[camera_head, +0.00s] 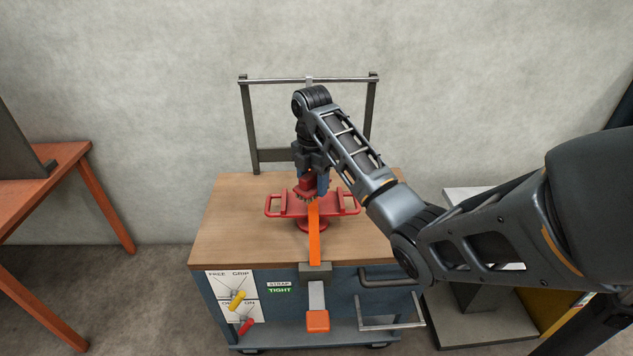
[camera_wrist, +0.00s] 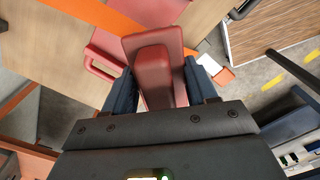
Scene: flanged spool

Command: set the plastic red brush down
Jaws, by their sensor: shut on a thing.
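My gripper (camera_head: 312,180) is shut on the red brush (camera_head: 306,188), which sits between the blue fingers. The brush also shows in the wrist view (camera_wrist: 153,72) as a red block gripped from both sides. Its bristles point down, over or against the top of the red flanged spool (camera_head: 345,203); I cannot tell whether they touch. The spool has handle loops at its left and right and stands on a round foot on the wooden top of the cart (camera_head: 235,225). An orange strap (camera_head: 314,240) runs from the spool area to the cart's front edge.
The cart's front has a yellow lever (camera_head: 237,299), a red lever (camera_head: 246,326) and a panel reading "STRAP TIGHT" (camera_head: 280,287). A metal frame (camera_head: 250,120) rises behind. The wooden top is bare left and right of the spool. An orange table (camera_head: 50,190) stands left.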

